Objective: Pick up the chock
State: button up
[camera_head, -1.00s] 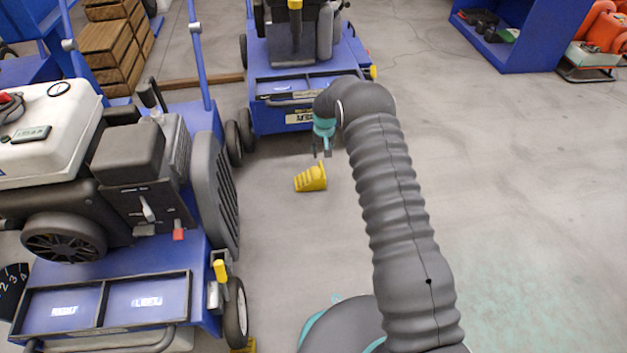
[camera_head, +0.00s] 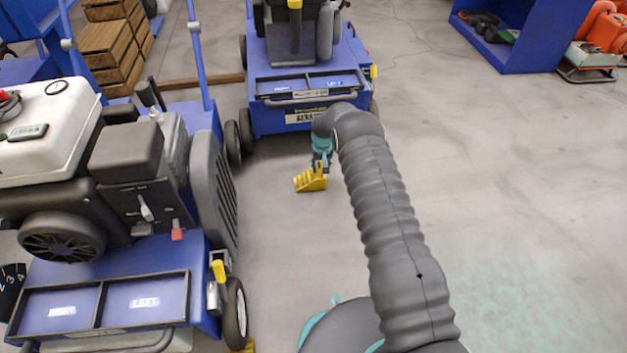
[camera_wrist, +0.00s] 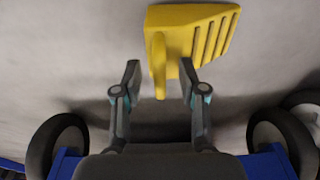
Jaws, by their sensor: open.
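The yellow chock (camera_head: 309,180) lies on the grey floor in front of the far blue machine. In the wrist view the chock (camera_wrist: 200,40) shows ribs on its sloping face and a narrow bar-like part on its left. My gripper (camera_wrist: 160,80) is open. Its two fingertips stand on either side of the lower end of that narrow part, with a gap on both sides. In the head view my gripper (camera_head: 320,168) is low at the chock's upper right side, partly hidden by my wrist.
A blue wheeled machine (camera_head: 300,103) stands just behind the chock. Another blue machine (camera_head: 150,240) with an engine stands at the left. A second yellow piece (camera_head: 244,346) shows by its front wheel. The floor (camera_head: 500,170) on the right is clear.

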grip_shut()
jog(key=shift+r, duration=0.15)
